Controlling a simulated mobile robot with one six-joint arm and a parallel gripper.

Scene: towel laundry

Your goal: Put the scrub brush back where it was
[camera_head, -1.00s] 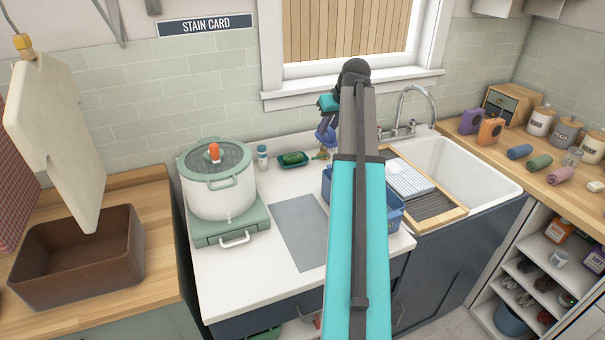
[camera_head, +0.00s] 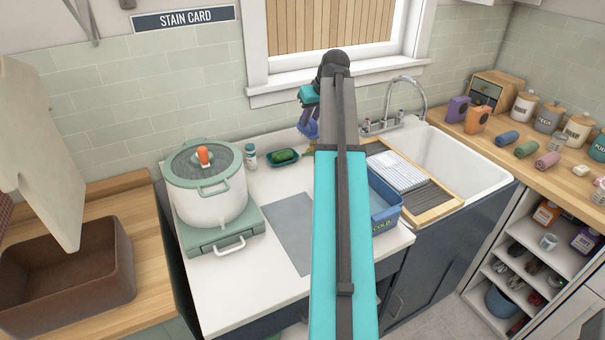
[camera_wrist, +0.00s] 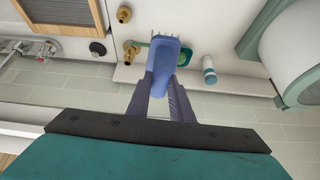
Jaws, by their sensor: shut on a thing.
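My gripper (camera_head: 308,135) is at the back of the white counter, in front of the tiled wall below the window. In the wrist view its two purple-grey fingers (camera_wrist: 162,100) are shut on the blue scrub brush (camera_wrist: 162,62). The brush points away from the fingers, with pale bristles at its far end. It overlaps a green dish in that view; I cannot tell whether they touch. In the head view the dish (camera_head: 272,160), with a dark green piece in it, lies left of my gripper. There the brush is hard to tell from the fingers.
A pot (camera_head: 208,190) stands on a green burner left of the dish, with a small white bottle (camera_head: 250,157) between. A blue tub (camera_head: 386,222) marked COLD is partly behind my arm. A framed board (camera_head: 440,208) with striped cloth lies beside the sink (camera_head: 480,165).

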